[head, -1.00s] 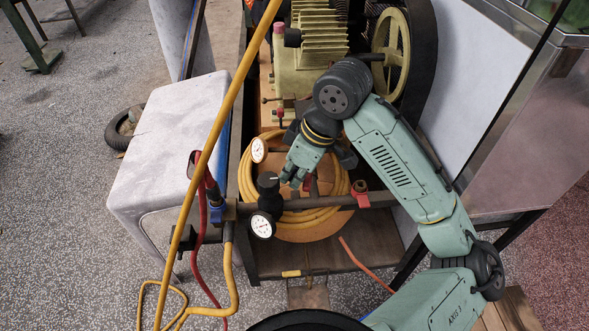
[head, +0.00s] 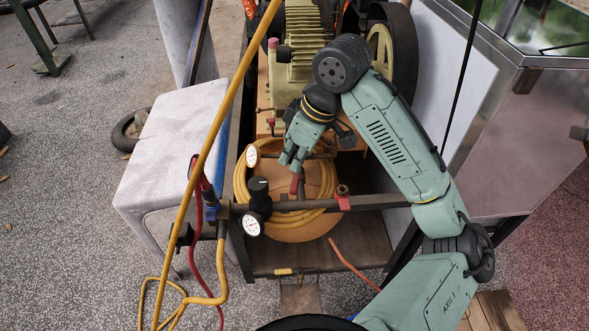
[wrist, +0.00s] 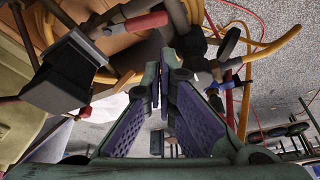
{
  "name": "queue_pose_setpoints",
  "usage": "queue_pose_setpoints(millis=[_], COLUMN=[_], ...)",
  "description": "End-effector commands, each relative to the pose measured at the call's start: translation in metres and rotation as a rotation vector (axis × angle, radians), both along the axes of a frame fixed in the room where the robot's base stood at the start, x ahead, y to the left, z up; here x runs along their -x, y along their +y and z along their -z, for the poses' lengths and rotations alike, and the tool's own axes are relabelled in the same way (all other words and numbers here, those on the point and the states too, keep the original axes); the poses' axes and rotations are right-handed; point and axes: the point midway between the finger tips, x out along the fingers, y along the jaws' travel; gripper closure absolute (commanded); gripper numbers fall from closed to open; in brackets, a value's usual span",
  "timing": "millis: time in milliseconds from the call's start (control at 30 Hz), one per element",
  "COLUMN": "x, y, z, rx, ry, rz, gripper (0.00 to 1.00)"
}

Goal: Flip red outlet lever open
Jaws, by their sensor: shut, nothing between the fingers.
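A red lever (head: 295,184) stands up from the dark pipe (head: 315,204), just right of the black regulator knob (head: 258,187). In the wrist view a red handle (wrist: 143,24) lies across the top, left of the fingers; it looks like the same lever. My gripper (head: 289,162) is just above and behind the lever in the head view, pointing down over the coiled yellow hose. Its fingers (wrist: 160,105) are shut and empty in the wrist view. They appear apart from the lever. The lever's pivot is not clear.
Two white gauges (head: 253,225) (head: 252,155) flank the regulator. A red fitting (head: 343,200) sits at the pipe's right. A yellow hose (head: 205,150) crosses in front at left, beside a red hose (head: 198,235). The compressor (head: 303,45) and flywheel stand behind.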

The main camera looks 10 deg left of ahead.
Motion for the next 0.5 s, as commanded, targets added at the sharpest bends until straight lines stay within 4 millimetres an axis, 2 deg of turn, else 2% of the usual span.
queue_pose_setpoints(millis=[200,500], x=[-0.006,-0.006], y=[0.001,0.001], z=[-0.016,-0.018], rx=[0.0,0.0], ry=[-0.001,0.0], rz=[0.0,0.0], gripper=[1.0,1.0])
